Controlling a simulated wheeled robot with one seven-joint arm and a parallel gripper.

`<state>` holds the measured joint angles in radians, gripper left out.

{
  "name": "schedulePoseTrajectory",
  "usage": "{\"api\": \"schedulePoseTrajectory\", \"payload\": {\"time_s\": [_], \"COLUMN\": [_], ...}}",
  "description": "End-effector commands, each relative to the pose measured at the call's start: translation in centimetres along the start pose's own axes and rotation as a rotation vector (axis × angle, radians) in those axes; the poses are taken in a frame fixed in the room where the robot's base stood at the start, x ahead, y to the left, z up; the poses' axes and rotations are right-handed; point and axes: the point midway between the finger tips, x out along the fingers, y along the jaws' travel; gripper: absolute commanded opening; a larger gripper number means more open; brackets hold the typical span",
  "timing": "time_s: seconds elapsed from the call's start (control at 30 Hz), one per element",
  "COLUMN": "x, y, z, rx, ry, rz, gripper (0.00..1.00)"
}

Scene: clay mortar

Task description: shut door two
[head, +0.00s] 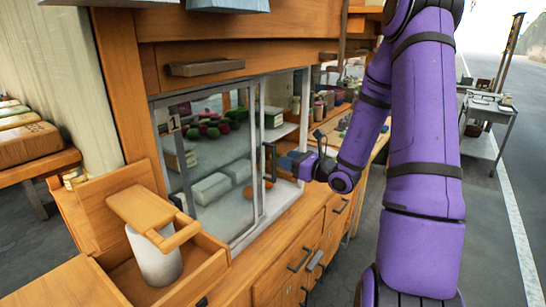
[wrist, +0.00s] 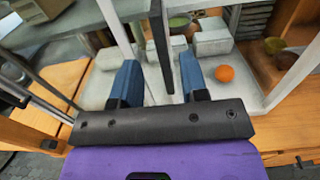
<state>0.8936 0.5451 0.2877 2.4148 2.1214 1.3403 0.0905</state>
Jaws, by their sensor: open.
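The glass-fronted case (head: 262,100) stands in the wooden cart, with framed panes on its front. The left pane (head: 205,150) carries a mark like a "1"; no "2" is readable, so I cannot tell for sure which panel is door two. A black upright bar handle (head: 271,158) stands near the middle of the case front. My gripper (head: 284,163) is beside this bar. In the wrist view, my blue fingers (wrist: 160,68) are apart, with the black bar (wrist: 157,25) between them; contact is not clear. The right side of the case front looks open.
Wooden drawers (head: 300,255) with dark handles lie below. A wooden box with a white cylinder (head: 155,258) stands at front left. Open pavement lies at right.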

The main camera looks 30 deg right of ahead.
Motion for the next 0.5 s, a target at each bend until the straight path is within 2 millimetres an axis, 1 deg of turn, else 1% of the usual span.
{"api": "schedulePoseTrajectory", "payload": {"time_s": [0.03,0.1,0.2,0.33,0.5], "x": [1.0,2.2,3.7,5.1,5.9], "y": [0.1,0.0,0.0,0.0,0.0], "z": [0.0,0.0,0.0,0.0,0.0], "rx": [0.0,0.0,0.0,-0.001,0.0], "ry": [-0.001,-0.001,-0.001,-0.001,0.0], "rz": [0.003,0.002,0.001,0.001,0.0], "gripper": [0.4,0.4,0.4,0.4,0.4]}}
